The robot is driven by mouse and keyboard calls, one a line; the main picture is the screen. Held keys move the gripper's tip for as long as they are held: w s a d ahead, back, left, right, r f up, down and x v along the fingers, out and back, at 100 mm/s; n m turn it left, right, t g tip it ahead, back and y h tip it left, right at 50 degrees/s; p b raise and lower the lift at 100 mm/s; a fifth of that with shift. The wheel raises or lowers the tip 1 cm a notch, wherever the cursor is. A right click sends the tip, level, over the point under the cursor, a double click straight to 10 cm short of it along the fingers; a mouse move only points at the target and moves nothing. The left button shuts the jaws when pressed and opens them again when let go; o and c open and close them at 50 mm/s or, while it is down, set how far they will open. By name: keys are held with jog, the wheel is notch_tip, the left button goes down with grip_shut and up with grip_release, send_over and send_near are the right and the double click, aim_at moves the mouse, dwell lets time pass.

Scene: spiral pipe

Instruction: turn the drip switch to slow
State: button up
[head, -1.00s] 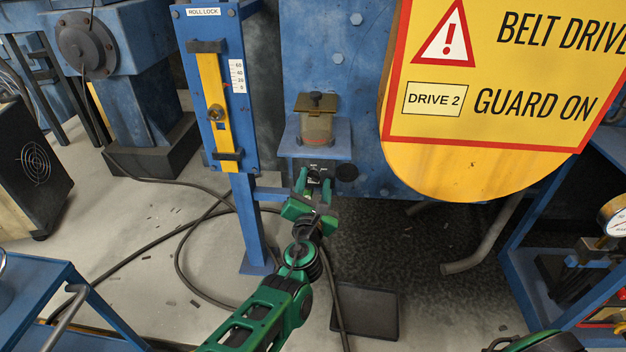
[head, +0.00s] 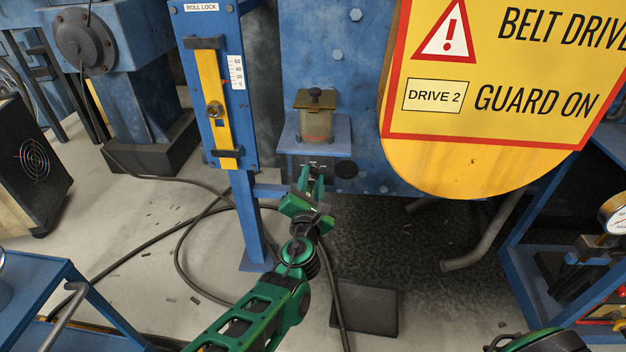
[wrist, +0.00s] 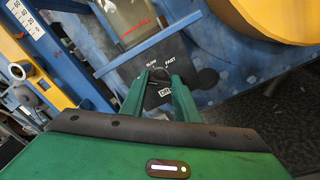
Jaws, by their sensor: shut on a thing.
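The drip switch (wrist: 160,74) is a small dark knob on a black plate (wrist: 181,58). The plate has SLOW at its upper left and FAST at its upper right, with a partly hidden label below. My gripper (wrist: 161,82) has its two green fingers on either side of the knob and is shut on it. The fingertips hide much of the knob, and I cannot tell clearly where it points. In the head view my gripper (head: 311,174) reaches up to the plate, under the oiler's blue shelf (head: 337,141).
An oiler cup (head: 316,122) stands on the shelf just above. A blue post with a yellow roll-lock bar (head: 216,125) is at the left. A large yellow belt guard (head: 450,170) is at the right. A cable crosses the floor.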

jog(key=m, duration=0.5)
jog(key=shift+s+f, duration=0.1)
jog(key=shift+f, duration=0.1)
jog(key=m, duration=0.5)
jog(key=shift+f+m, duration=0.1)
jog(key=shift+m, duration=0.2)
jog(key=o, duration=0.9)
jog(key=shift+o, duration=0.7)
jog(key=s+a, duration=0.1)
jog(key=s, duration=0.9)
jog(key=shift+s, duration=0.3)
